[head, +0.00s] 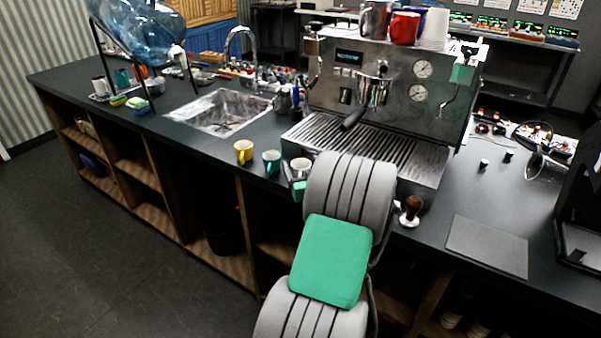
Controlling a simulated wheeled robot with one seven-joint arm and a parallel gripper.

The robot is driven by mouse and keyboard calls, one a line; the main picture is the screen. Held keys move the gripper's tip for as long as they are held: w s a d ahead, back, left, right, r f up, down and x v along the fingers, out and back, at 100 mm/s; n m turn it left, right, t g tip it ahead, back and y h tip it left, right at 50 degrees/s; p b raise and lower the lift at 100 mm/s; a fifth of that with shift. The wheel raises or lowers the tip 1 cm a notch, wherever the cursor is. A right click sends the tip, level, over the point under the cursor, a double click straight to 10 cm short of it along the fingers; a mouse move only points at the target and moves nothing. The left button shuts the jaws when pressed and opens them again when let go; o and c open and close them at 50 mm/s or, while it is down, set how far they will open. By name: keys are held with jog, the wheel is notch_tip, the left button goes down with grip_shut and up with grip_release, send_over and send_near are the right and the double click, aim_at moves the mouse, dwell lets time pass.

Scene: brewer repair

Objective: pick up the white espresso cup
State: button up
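A small white espresso cup (300,166) stands near the front edge of the dark counter, right of a green cup (271,161) and a yellow cup (243,151). My arm reaches up from the bottom, and its grey and green links cover part of the counter. My gripper (294,176) shows only in small part at the cup's near left side. The arm hides most of it. I cannot tell whether its fingers touch the cup or how far apart they are.
The espresso machine (400,85) stands behind, with red and white cups on top. A tamper (411,211) and a dark mat (487,245) lie to the right. The sink (220,110) is at left.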

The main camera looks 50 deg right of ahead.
jog(key=c, duration=1.5)
jog(key=shift+o, duration=0.2)
jog(key=shift+r, duration=0.1)
